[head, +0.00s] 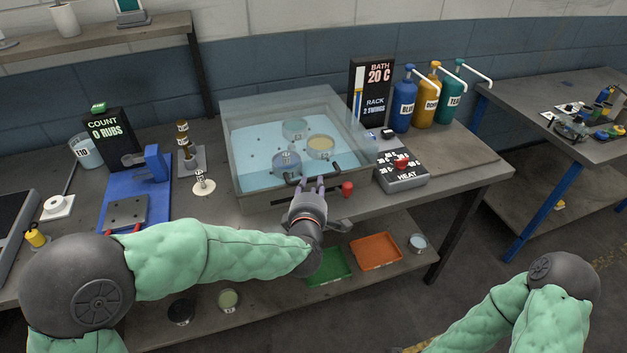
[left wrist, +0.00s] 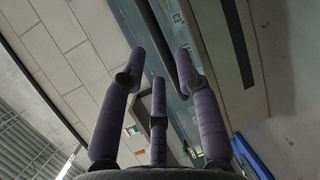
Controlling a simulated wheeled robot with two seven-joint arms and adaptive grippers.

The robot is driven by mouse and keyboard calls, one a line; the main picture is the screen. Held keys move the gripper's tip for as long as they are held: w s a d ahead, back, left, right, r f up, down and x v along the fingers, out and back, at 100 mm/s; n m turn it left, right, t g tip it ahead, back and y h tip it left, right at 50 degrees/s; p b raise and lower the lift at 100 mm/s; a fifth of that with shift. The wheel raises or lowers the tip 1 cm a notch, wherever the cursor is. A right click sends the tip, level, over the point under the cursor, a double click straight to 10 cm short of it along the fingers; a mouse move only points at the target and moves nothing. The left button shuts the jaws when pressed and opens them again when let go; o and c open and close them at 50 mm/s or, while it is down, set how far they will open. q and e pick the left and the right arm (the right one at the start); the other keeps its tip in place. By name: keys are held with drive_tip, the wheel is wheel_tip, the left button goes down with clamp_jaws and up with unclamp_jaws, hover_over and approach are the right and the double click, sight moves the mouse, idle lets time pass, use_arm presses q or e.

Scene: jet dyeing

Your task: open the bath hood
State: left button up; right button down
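The bath (head: 240,187) stands in the middle of the bench with blue liquid and several round pots inside. Its clear hood (head: 270,102) lies down over it. My left gripper (head: 314,184) is at the front of the bath, by the dark handle bar along the front edge. In the left wrist view the gripper's purple fingers (left wrist: 158,70) are spread apart, and the dark bar (left wrist: 163,42) shows between and beyond them. I cannot tell whether they touch it. My right gripper is out of view; only part of that arm shows at lower right.
A red knob (head: 347,188) is just right of my left gripper. The heat control box (head: 402,171), bath sign (head: 371,92) and pump bottles (head: 426,100) stand to the right. A blue rub tester (head: 135,190) is left. Trays (head: 376,251) lie on the shelf below.

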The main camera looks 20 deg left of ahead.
sight(314, 178)
use_arm(q)
drive_tip(key=b+x, duration=0.1)
drive_tip(key=x, duration=0.4)
clamp_jaws()
